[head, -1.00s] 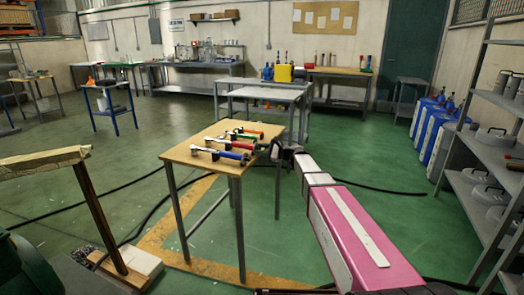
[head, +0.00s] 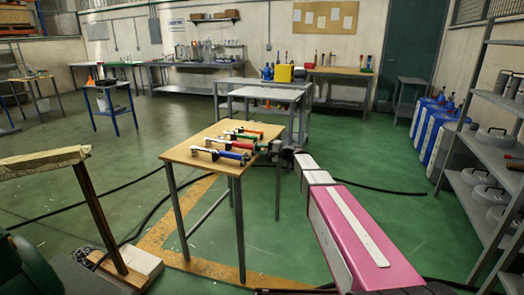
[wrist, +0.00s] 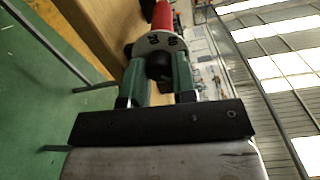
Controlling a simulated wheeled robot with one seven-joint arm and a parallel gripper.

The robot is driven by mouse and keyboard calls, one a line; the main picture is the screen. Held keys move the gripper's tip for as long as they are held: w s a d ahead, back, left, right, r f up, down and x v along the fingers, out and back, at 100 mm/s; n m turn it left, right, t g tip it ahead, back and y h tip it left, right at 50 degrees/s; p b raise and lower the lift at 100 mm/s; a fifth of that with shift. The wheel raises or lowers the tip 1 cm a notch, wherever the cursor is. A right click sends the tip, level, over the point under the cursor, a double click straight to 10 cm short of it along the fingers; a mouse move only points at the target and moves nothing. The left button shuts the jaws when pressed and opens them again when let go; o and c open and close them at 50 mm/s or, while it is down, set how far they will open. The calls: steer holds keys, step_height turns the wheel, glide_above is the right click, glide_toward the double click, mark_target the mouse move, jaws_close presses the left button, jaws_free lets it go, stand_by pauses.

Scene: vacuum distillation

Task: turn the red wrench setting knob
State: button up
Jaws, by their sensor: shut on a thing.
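In the wrist view the red wrench (wrist: 162,16) lies end-on to me, its red body leading to a pale disc face (wrist: 158,42) with dark markings. A dark setting knob (wrist: 159,67) sits at the centre of this end. My gripper (wrist: 159,72) has its two green fingers on either side of the knob and is shut on it. The fingers partly hide the knob. In the head view my gripper (head: 276,150) is at the right edge of the wooden table (head: 208,132), level with the wrench ends.
A shelf unit (head: 480,150) is at the right.

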steer(key=shift+n, duration=0.6)
steer(key=o, duration=0.6)
steer(key=shift+o, duration=0.2)
steer(key=v, duration=1.1)
steer(key=s+d+f+n+g+h, duration=0.3)
steer(key=s+f+h, duration=0.6)
steer(key=s+f, duration=0.8)
steer(key=s+d+f+g+h, duration=0.1)
steer(key=s+d+f+h, duration=0.2)
steer(key=s+d+h, duration=0.1)
steer(key=s+d+f+g+h, duration=0.1)
steer(key=s+d+f+h, duration=0.1)
steer(key=s+d, duration=0.4)
steer(key=s+h, duration=0.1)
steer(key=s, duration=0.2)
steer(key=shift+d+f+n+g+h, duration=0.2)
steer(key=shift+f+n+g+h, duration=0.15)
steer(key=shift+n+g+h, duration=0.05)
